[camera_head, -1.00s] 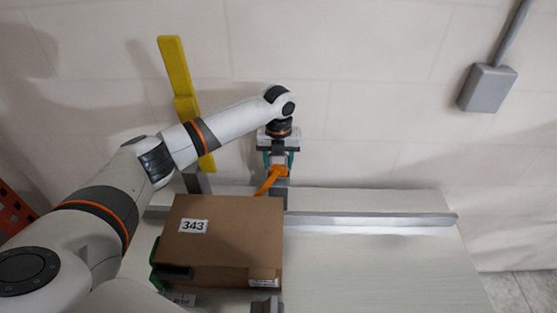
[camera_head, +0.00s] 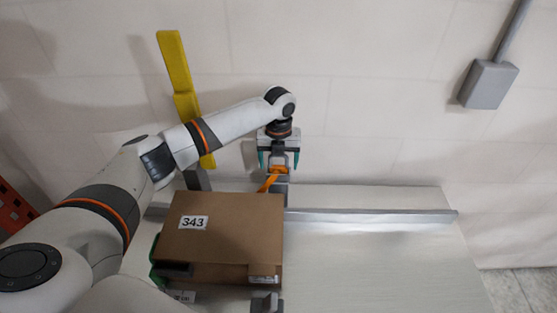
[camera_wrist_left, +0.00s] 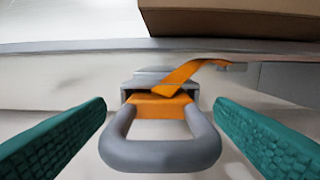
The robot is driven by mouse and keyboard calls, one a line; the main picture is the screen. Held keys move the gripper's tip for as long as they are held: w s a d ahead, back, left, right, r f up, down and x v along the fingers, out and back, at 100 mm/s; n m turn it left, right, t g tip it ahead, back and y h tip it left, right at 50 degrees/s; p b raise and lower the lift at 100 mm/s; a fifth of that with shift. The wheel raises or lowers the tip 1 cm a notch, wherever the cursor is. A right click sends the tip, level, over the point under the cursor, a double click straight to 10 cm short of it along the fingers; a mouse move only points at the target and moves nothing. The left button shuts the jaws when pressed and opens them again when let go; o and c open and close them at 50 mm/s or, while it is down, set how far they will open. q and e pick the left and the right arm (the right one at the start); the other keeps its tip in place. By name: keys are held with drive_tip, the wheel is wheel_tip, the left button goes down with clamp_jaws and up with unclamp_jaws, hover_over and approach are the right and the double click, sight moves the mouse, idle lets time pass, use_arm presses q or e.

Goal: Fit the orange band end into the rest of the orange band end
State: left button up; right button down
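The orange band end is a grey loop (camera_wrist_left: 160,152) with an orange strap (camera_wrist_left: 185,78) running back from it. In the left wrist view it sits at a grey bracket, the rest (camera_wrist_left: 158,78), with the orange part inside the bracket's mouth and the loop sticking out towards the camera. How deep it sits I cannot tell. In the head view the strap (camera_head: 269,182) slants down behind the box. My left gripper (camera_head: 279,158) is open, its teal fingers on either side of the loop, apart from it. My right gripper is not in view.
A brown box (camera_head: 230,235) labelled 343 stands on the white table (camera_head: 375,265), just in front of the strap. A metal rail (camera_head: 370,216) runs along the back. A yellow bar (camera_head: 181,85) rises behind my left arm. The table's right side is clear.

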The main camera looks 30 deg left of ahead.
use_arm(q)
wheel_tip(320, 180, up, 12)
drive_tip(key=shift+r+b, duration=0.1)
drive_tip(key=shift+b, duration=1)
drive_tip(key=shift+f, duration=0.2)
